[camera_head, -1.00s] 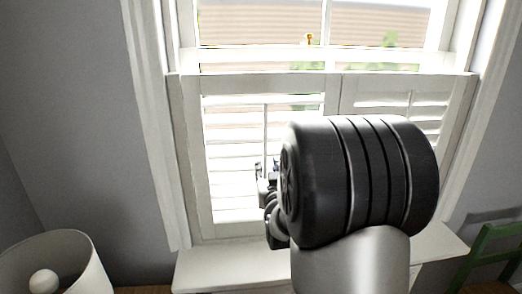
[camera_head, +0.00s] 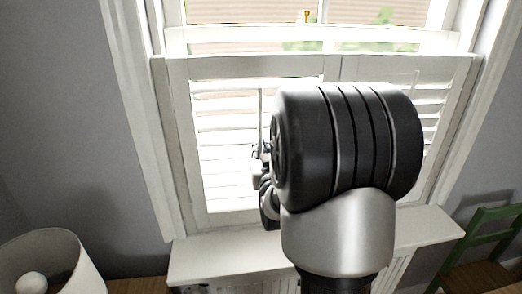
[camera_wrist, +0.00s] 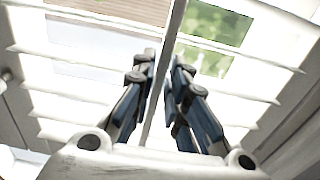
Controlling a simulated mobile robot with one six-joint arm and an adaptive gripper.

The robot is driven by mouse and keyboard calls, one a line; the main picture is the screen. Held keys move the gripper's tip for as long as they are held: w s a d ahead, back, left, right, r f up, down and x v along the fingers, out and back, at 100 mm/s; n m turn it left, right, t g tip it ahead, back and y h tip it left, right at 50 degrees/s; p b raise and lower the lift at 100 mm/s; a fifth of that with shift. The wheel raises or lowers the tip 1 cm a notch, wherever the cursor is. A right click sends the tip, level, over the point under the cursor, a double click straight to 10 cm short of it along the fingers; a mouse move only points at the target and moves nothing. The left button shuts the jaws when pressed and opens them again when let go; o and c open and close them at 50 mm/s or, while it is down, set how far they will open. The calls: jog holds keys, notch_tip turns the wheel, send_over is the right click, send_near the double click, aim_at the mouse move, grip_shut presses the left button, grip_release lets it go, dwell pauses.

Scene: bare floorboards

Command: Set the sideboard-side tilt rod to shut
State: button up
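A white window shutter has two louvred panels. The left panel's thin upright tilt rod (camera_head: 260,108) runs down in front of pale slats (camera_head: 222,120), which show bright gaps. My gripper (camera_head: 260,166) is at this rod, mostly hidden behind my dark wrist joint. In the wrist view the rod (camera_wrist: 173,30) passes between the two blue-and-black fingers of my gripper (camera_wrist: 164,62). The fingers are parted around it, with narrow gaps; firm contact does not show. The right panel (camera_head: 428,100) is partly covered by my arm. I cannot tell which panel is sideboard-side; no sideboard is identifiable.
A white sill (camera_head: 215,260) juts out below the shutter, above what looks like a radiator (camera_head: 385,275). A white lampshade (camera_head: 60,262) stands at lower left. A green chair (camera_head: 480,235) is at lower right. Grey wall flanks the window.

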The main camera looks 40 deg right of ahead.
aim_at(260, 135)
grip_shut()
jog(key=shift+w+r+p, duration=0.1)
jog(key=shift+r+p, duration=0.45)
jog(key=shift+r, duration=1.65)
jog(key=shift+o, duration=0.5)
grip_release()
jog(key=o, duration=0.4)
jog(key=shift+f, duration=0.15)
